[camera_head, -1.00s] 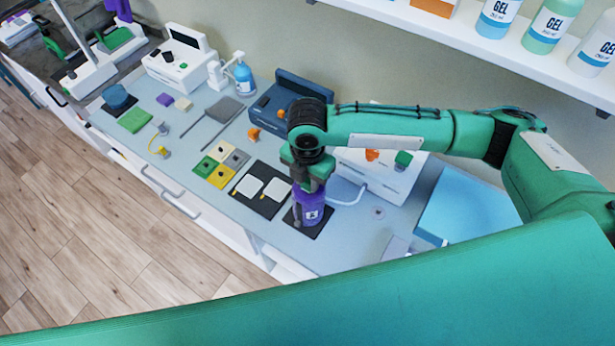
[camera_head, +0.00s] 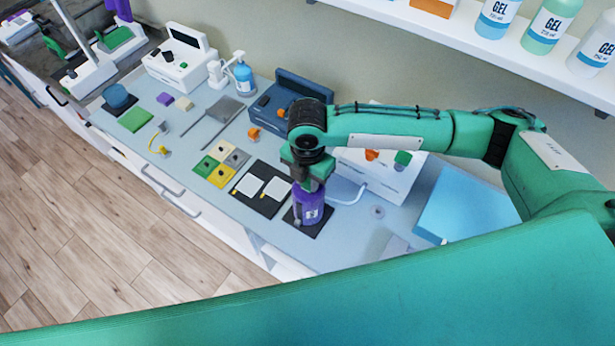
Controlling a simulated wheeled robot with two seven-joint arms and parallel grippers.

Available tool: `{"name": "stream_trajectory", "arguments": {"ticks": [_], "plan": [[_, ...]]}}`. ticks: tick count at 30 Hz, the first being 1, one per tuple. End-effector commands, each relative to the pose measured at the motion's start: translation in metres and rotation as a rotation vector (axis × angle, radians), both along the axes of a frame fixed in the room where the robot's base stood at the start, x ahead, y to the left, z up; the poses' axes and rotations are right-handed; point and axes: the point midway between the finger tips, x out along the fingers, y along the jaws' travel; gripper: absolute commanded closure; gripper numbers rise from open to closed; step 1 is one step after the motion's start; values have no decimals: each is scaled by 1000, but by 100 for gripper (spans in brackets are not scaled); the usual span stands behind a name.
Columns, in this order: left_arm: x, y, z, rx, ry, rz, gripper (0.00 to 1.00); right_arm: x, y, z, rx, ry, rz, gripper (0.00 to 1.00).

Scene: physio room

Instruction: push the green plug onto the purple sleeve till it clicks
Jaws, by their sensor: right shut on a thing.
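I cannot tell whether this piece is the purple sleeve. The fingertips are partly hidden by the gripper body. My left gripper is not in view.
A black board with two white cards (camera_head: 260,197) lies just left of the mat. Coloured tiles (camera_head: 220,165) lie farther left. A light blue pad (camera_head: 466,205) is at the right. A shelf with gel bottles (camera_head: 552,20) overhangs the back. My green body part crosses the foreground.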

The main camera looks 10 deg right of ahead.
Motion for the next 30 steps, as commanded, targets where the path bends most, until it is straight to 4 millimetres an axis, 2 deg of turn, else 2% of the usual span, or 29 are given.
{"name": "stream_trajectory", "arguments": {"ticks": [30], "plan": [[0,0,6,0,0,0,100,-1,0,-2,-1,2,0,88]]}}
